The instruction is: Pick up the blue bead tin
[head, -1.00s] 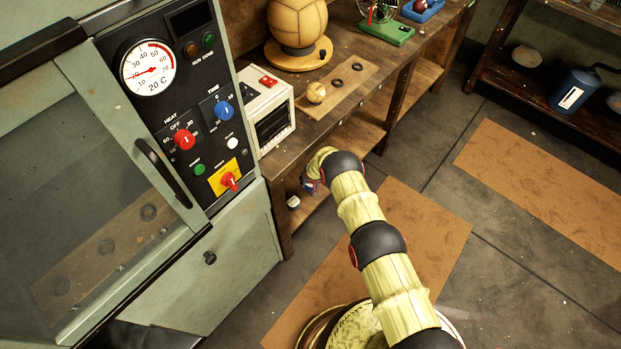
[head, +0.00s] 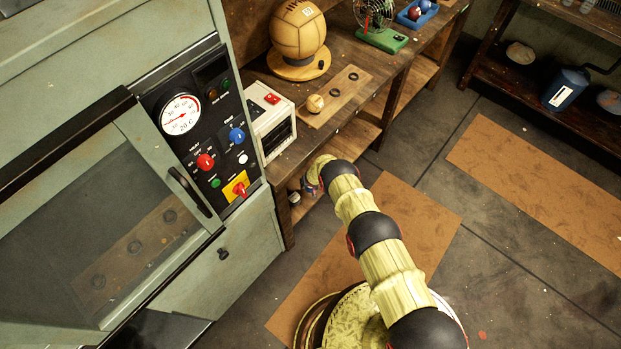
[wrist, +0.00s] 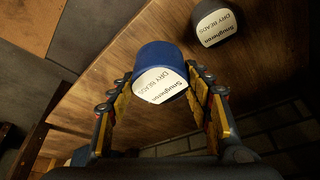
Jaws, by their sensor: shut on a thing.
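The blue bead tin (wrist: 160,62) is in the middle of the wrist view, with a white label reading "DRY BEADS". My gripper (wrist: 160,78) has one finger on each side of the tin and is shut on it. The tin is over or on a wooden shelf board; I cannot tell whether it is lifted clear. In the head view my gripper (head: 309,186) is small and partly hidden by my arm, at the lower shelf of the workbench.
A dark tin (wrist: 222,24) with a similar label stands close beside the blue one. The workbench (head: 345,118) top is just above my gripper, and the grey oven cabinet (head: 235,262) stands to the left. Open floor lies to the right.

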